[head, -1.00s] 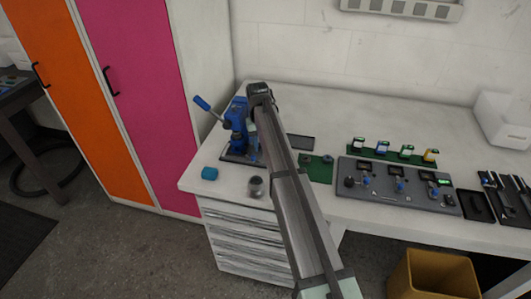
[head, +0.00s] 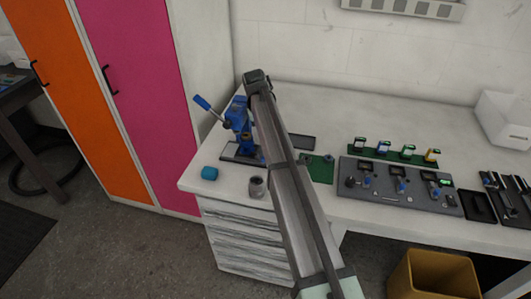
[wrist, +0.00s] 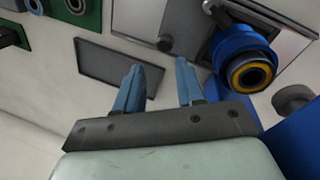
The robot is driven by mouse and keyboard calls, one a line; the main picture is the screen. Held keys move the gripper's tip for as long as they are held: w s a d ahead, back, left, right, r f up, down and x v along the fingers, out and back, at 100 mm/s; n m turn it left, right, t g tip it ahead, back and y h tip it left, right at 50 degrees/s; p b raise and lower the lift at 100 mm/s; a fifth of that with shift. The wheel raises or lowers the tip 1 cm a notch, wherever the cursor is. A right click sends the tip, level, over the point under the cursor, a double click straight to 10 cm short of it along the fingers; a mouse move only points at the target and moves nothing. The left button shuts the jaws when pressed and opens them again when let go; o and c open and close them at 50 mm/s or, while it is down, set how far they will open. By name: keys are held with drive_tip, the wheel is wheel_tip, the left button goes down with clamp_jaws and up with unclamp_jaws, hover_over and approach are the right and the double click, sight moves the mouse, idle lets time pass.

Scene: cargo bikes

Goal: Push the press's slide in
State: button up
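The blue press (head: 238,118) stands at the left end of the white worktop, its lever raised to the upper left. Its flat base (head: 232,152) shows at its foot. In the wrist view, the press's blue round head with a yellow ring (wrist: 250,72) is at the upper right. A pale plate with a dark knob (wrist: 166,44) lies beside it; I cannot tell for sure whether this is the slide. My gripper (wrist: 157,80) has two blue fingers, apart with nothing between them. In the head view my arm hides the gripper and part of the press.
A dark flat tray (wrist: 118,70) lies beyond my fingers. A blue cap (head: 209,173) and a grey cup (head: 256,186) stand near the front edge. A green board (head: 320,168) and a grey control panel (head: 398,187) are to the right.

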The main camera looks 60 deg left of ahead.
sight(260, 148)
drive_tip(key=s+a, duration=0.1)
drive_tip(key=s+a+r+g+y, duration=0.1)
drive_tip(key=s, duration=0.1)
drive_tip(key=s+a+r+g, duration=0.1)
drive_tip(key=shift+s+r+n, duration=0.15)
drive_tip(key=shift+r+n, duration=0.1)
drive_tip(key=shift+n, duration=0.05)
drive_tip(key=d, duration=0.1)
drive_tip(key=w+d+r, duration=0.1)
drive_tip(key=shift+w+d, duration=0.2)
drive_tip(key=shift+d, duration=0.2)
drive_tip(key=shift+w+d, duration=0.1)
drive_tip(key=shift+d, duration=0.1)
